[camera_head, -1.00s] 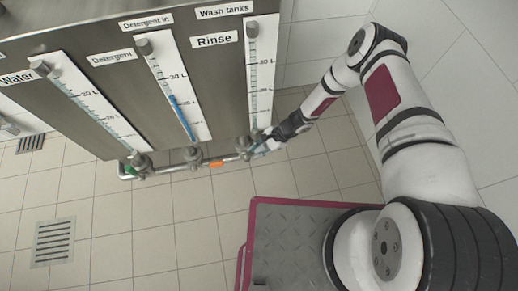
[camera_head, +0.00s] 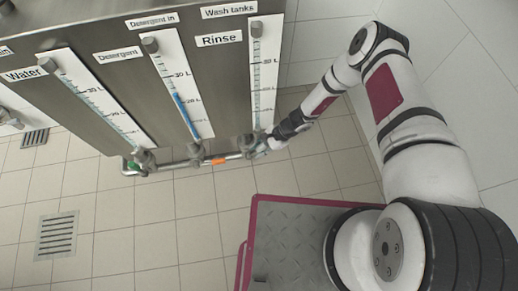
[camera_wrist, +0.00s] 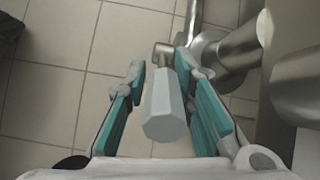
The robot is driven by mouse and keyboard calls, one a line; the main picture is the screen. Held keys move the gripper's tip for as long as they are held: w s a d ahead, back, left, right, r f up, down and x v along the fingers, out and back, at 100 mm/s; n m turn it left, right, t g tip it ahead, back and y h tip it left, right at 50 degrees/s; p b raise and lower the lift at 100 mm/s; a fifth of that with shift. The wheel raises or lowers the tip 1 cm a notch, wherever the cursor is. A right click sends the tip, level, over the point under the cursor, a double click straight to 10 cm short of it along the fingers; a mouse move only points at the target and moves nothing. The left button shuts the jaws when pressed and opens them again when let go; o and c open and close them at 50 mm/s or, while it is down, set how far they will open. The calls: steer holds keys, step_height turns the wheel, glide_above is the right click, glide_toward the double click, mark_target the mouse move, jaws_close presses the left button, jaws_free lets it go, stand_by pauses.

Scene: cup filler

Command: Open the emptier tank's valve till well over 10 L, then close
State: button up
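The tank front carries three gauges: Water (camera_head: 97,99), Detergent (camera_head: 180,90) and Rinse (camera_head: 256,80). A dark blue column in the Detergent gauge tops out a little above the middle mark. The Water and Rinse tubes look pale, and I cannot read their levels. Valves sit below the gauges: the Water valve (camera_head: 145,160), the Detergent valve (camera_head: 196,154) and the Rinse valve (camera_head: 246,144). My gripper (camera_wrist: 160,66) is at the Rinse valve, its fingers apart on both sides of a pale grey handle (camera_wrist: 165,108). The right finger is close to the handle; contact is unclear.
A pipe (camera_head: 174,165) with an orange band runs along the valves. In the wrist view, metal pipework (camera_wrist: 232,50) stands close on the right of my gripper. A floor drain (camera_head: 57,236) lies at left. The tiled floor below the tank is clear.

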steer(key=v, duration=1.2)
steer(key=shift+w+d+f, duration=0.1)
steer(key=shift+w+f, duration=0.05)
steer(key=shift+f, duration=0.05)
steer(key=c, duration=0.7)
steer(key=d+f+m+y+b, duration=0.1)
steer(key=f+b, duration=0.1)
steer(key=w+d+f+y+b, duration=0.1)
steer(key=f+b, duration=0.1)
steer(key=d+f+m+y+b, duration=0.1)
steer(key=f+b, duration=0.1)
steer(key=shift+w+d+f+m+y, duration=0.2)
steer(key=shift+w+d+m+y, duration=0.1)
steer(key=shift+w+d+y, duration=0.1)
jaws_close()
steer(key=s+d+f+m+y+b, duration=0.2)
steer(key=d+f+y+b, duration=0.25)
steer(key=d+b, duration=0.2)
steer(key=s+a+r+b, duration=0.1)
steer(key=a+b, duration=0.2)
steer(key=a, duration=0.8)
steer(key=shift+s+a+m, duration=0.2)
steer(key=shift+a+m, duration=0.1)
